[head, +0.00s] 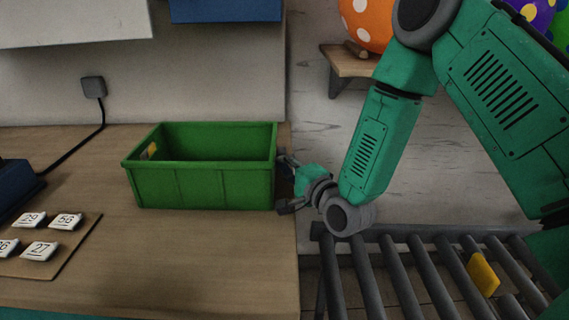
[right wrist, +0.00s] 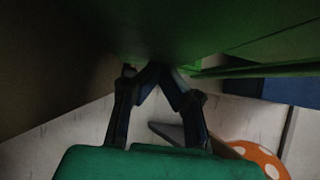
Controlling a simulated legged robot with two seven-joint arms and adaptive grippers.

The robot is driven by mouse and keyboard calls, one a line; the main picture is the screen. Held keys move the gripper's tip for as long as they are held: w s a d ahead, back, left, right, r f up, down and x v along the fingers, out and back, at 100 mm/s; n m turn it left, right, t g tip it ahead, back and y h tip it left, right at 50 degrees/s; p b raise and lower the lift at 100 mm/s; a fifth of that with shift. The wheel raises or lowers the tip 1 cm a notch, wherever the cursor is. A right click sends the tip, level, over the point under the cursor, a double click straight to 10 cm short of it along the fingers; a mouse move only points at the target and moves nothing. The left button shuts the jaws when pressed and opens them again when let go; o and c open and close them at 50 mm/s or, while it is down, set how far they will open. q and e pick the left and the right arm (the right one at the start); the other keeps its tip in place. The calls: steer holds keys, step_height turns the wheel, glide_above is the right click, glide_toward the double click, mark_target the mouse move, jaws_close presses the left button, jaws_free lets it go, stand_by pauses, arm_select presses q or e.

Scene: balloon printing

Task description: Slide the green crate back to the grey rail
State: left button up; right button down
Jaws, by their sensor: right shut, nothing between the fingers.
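The green crate (head: 204,188) sits upright on the wooden table, its open top showing an empty-looking inside with a small yellow patch at the left end. My right gripper (head: 286,184) is shut and empty beside the crate's right end, very close to it; I cannot tell whether they touch. In the right wrist view the fingertips (right wrist: 158,68) meet in front of the dark green crate wall (right wrist: 215,25). I cannot make out a separate grey rail; a pale grey panel (head: 220,80) stands behind the table. My left gripper is not in view.
Number cards lie on a board (head: 75,245) at the front left, near a dark blue object (head: 14,185). A cable runs to a wall box (head: 92,87). A grey roller conveyor (head: 410,275) with a yellow piece (head: 483,274) stands right of the table. Bare tabletop lies before the crate.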

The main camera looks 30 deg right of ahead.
steer(key=s+d, duration=0.1)
steer(key=s, duration=1)
steer(key=shift+s, duration=0.35)
